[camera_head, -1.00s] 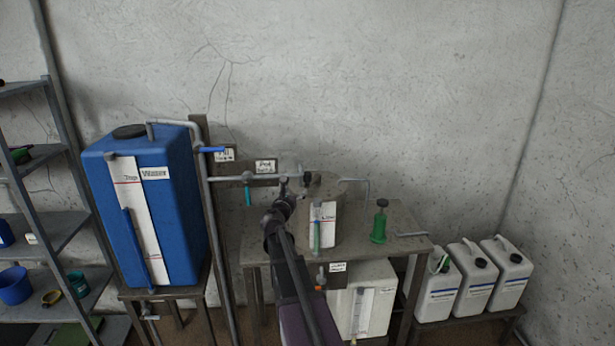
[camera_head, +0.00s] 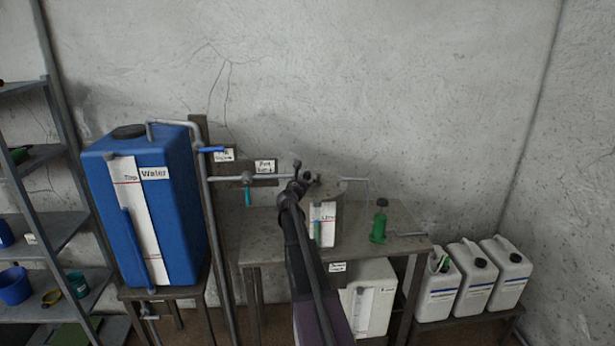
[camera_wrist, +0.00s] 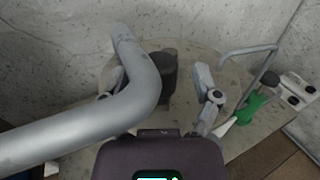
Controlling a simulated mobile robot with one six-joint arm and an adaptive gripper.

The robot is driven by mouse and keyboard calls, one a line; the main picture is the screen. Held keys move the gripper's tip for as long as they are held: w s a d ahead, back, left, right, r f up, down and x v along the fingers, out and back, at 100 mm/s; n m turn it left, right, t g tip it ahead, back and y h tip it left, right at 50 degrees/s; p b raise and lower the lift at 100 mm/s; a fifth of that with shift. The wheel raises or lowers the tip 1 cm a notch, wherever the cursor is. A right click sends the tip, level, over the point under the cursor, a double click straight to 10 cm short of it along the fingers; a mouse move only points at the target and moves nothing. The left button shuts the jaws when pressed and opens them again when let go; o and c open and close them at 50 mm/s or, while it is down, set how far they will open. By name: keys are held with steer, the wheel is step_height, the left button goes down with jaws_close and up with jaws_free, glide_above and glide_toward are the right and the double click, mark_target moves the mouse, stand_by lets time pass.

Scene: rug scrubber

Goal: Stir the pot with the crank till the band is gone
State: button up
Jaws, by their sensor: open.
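The pot (camera_head: 338,208) is a grey cylinder on the metal table, with a white gauge plate (camera_head: 322,225) on its front. My arm hides part of its left side. In the wrist view its round grey top (camera_wrist: 190,62) shows beneath my gripper. A dark upright knob (camera_wrist: 166,75), which looks like the crank's handle, stands on or over that top. My gripper (camera_wrist: 160,88) is open, with one finger on each side of the knob in the picture; contact is not visible. In the head view my gripper (camera_head: 304,178) is at the pot's upper left. No band can be made out.
A thick grey pipe (camera_wrist: 130,90) crosses close in front of the wrist camera. The blue water tank (camera_head: 165,215) stands left, a green pump (camera_head: 380,222) right of the pot. White canisters (camera_head: 472,275) stand at far right. The table (camera_head: 270,250) has bare space at front left.

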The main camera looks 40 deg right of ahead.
steer(key=shift+x, duration=0.8)
